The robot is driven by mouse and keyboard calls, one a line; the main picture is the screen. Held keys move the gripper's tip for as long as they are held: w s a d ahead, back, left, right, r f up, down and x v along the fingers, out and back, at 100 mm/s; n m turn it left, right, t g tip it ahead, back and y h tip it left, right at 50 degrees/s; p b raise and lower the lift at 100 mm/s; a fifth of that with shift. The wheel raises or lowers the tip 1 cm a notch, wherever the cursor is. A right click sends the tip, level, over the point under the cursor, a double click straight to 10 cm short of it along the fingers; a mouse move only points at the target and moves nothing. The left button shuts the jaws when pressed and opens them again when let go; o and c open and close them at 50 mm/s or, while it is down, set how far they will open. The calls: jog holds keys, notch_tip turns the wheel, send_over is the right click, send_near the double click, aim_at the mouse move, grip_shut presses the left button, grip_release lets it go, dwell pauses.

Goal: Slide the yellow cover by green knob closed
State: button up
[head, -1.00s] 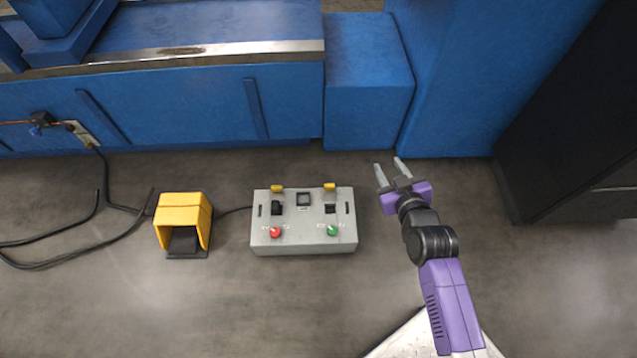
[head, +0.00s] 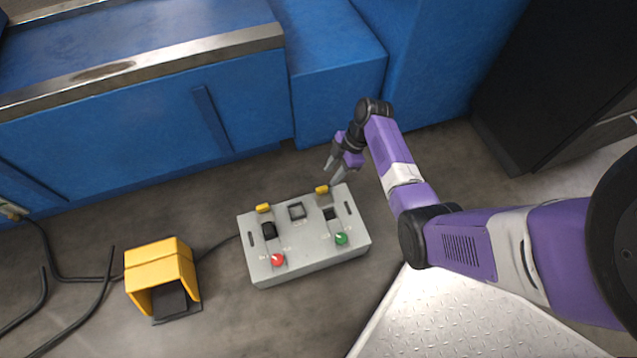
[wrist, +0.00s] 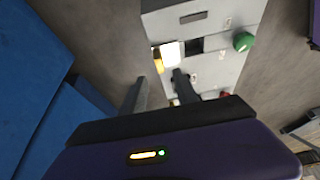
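The grey control box (head: 300,260) stands on the floor with two small yellow covers on its far part. The yellow cover (head: 321,189) on the green knob's side is at the far edge, with a dark opening between it and the green knob (head: 341,239). In the wrist view this yellow cover (wrist: 158,62) sits beside a bright plate, and the green knob (wrist: 243,41) is to the right. My gripper (head: 332,173) is open and empty, fingers pointing down near this cover. Its fingertips (wrist: 159,78) show close to the cover; I cannot tell whether they touch it.
The other yellow cover (head: 263,208) and a red knob (head: 278,259) are on the box's left side. A yellow pedal housing (head: 160,265) and black cables lie left. A blue machine (head: 340,105) stands close behind my gripper; a dark cabinet (head: 545,85) is at right.

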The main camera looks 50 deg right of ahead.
aim_at(322, 188)
jog(key=b+x, duration=0.4)
jog(key=x, duration=0.3)
jog(key=shift+w+f, duration=0.15)
jog(key=shift+f, duration=0.25)
grip_shut()
dwell(1.1)
